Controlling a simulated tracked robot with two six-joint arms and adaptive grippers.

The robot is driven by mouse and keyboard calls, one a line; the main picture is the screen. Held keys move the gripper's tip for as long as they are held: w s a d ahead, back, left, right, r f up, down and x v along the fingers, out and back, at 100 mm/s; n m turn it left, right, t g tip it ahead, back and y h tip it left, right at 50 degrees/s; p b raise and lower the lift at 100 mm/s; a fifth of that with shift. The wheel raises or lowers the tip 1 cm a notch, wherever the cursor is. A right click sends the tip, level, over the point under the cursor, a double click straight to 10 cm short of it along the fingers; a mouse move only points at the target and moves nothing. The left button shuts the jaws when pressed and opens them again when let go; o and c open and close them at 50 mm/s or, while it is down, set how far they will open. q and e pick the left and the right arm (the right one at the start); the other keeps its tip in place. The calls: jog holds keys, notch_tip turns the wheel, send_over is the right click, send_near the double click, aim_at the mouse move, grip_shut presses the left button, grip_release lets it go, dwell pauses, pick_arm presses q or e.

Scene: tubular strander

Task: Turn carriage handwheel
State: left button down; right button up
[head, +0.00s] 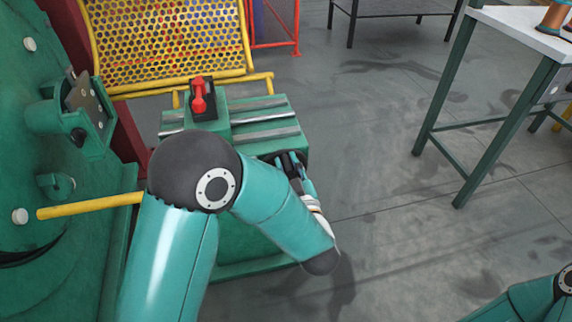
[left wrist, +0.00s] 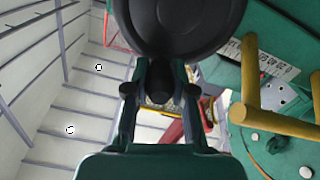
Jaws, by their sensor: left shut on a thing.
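The carriage handwheel (left wrist: 182,28) is a dark round wheel at the top of the left wrist view, just ahead of my left gripper. My left gripper (left wrist: 160,88) has its two fingers on either side of a dark knob-like grip on the wheel and is shut on it. In the head view, my left gripper (head: 297,172) is at the right side of the green carriage (head: 262,118). My own arm hides much of the carriage there, and the wheel shows only as a small dark patch. My right gripper is out of view.
A red lever (head: 199,98) stands on top of the carriage. A yellow mesh guard (head: 165,45) rises behind it. The green machine (head: 60,200) with a yellow bar (head: 90,205) stands at left. A workbench (head: 520,30) stands at upper right. The floor between is clear.

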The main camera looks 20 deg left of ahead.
aim_at(298, 155)
pick_arm(q)
jog(key=shift+w+d+m+p, duration=0.1)
jog(key=shift+d+m+p, duration=0.1)
jog(key=shift+m+p, duration=0.15)
jog(key=shift+w+d+f+m+p, duration=0.25)
jog(key=shift+d+m+p, duration=0.25)
jog(key=shift+m, duration=0.55)
jog(key=shift+w+d+f+m+p, duration=0.15)
jog(key=shift+w+d+m+p, duration=0.15)
jog(key=shift+m+p, duration=0.6)
jog(key=shift+w+d+f+m+p, duration=0.25)
jog(key=shift+d+m+p, duration=0.2)
jog(key=shift+m, duration=0.75)
jog(key=c, duration=1)
grip_release()
jog(key=shift+r, duration=0.1)
jog(key=shift+v, duration=3.75)
